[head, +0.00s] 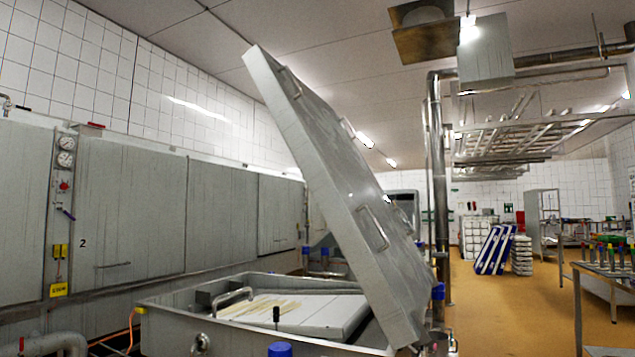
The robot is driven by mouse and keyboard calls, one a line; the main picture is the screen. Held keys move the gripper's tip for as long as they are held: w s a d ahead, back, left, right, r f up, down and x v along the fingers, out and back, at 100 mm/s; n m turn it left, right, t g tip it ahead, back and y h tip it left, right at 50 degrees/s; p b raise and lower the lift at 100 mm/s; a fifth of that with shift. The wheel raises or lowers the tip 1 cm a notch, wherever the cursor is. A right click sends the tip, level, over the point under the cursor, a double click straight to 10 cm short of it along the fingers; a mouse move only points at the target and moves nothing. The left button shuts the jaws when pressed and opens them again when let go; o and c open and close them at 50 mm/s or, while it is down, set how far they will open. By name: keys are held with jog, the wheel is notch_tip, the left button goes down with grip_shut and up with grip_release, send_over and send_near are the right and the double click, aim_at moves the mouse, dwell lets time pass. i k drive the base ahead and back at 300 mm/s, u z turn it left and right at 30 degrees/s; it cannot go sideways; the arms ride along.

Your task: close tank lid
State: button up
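The tank lid (325,190) is a large grey metal slab, raised and tilted steeply. Its upper end leans up to the left and its lower end is at the tank's right side. A bar handle (374,228) is on its face, and another handle (291,82) is near the top. The tank (172,317) is a grey metal box below it, open on the left, with a pale panel (320,312) and a curved bar handle (233,295) inside. My gripper is not in view.
Grey cabinets (130,215) with a gauge panel (62,185) line the left wall. A vertical steel pipe (437,180) stands behind the lid. A metal table (600,275) with colourful-topped items is at the right. Orange floor (510,315) between tank and table is clear.

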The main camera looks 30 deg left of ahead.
aim_at(396, 280)
jog(key=u, duration=0.6)
jog(key=i, duration=0.85)
jog(key=u, duration=0.55)
